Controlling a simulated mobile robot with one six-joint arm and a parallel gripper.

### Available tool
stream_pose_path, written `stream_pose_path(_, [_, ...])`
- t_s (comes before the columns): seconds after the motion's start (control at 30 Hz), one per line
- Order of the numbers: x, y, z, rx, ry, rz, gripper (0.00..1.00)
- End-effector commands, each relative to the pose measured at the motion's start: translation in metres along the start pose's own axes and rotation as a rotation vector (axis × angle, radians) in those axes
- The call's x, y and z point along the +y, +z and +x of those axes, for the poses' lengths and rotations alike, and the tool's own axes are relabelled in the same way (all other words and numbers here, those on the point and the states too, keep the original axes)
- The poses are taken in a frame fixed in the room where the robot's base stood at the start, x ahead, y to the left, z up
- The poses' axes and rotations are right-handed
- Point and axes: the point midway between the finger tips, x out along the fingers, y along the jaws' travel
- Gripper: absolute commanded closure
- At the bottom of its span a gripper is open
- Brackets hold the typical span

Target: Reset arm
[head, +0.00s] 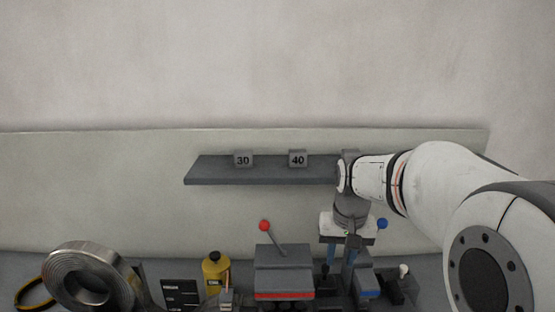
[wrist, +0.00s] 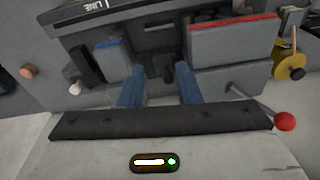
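My gripper (head: 339,272) points down over the right part of the bench in the head view, below the right end of the wall shelf. Its two blue fingers also show in the wrist view (wrist: 160,88). They are apart, and I see nothing held between them. My white arm reaches in from the right and hides the right end of the shelf. The fingertips are near a grey block with a red stripe (head: 284,270) and a smaller block with a blue stripe (head: 367,281). I cannot tell whether they touch anything.
A dark shelf (head: 262,172) on the wall carries blocks marked 30 (head: 243,158) and 40 (head: 298,158). The wall area above is clear.

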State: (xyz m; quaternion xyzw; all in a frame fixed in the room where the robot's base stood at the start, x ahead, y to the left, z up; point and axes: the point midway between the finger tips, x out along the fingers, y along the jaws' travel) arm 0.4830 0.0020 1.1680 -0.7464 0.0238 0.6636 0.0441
Motion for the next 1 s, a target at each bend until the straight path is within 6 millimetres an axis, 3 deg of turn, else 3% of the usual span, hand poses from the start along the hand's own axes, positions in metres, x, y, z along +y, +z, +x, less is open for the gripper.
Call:
stream_pose_path(0.23, [0.008,0.083,-0.016,0.079,0.005,-0.044,0.70])
stream_pose_path(0.5, [0.018,0.160,-0.007,0.148,0.014,-0.085,0.70])
stream_pose_path(0.7, [0.021,0.184,0.000,0.172,0.017,-0.101,0.70])
stream_pose_path(1.0, [0.021,0.186,0.002,0.173,0.017,-0.102,0.70])
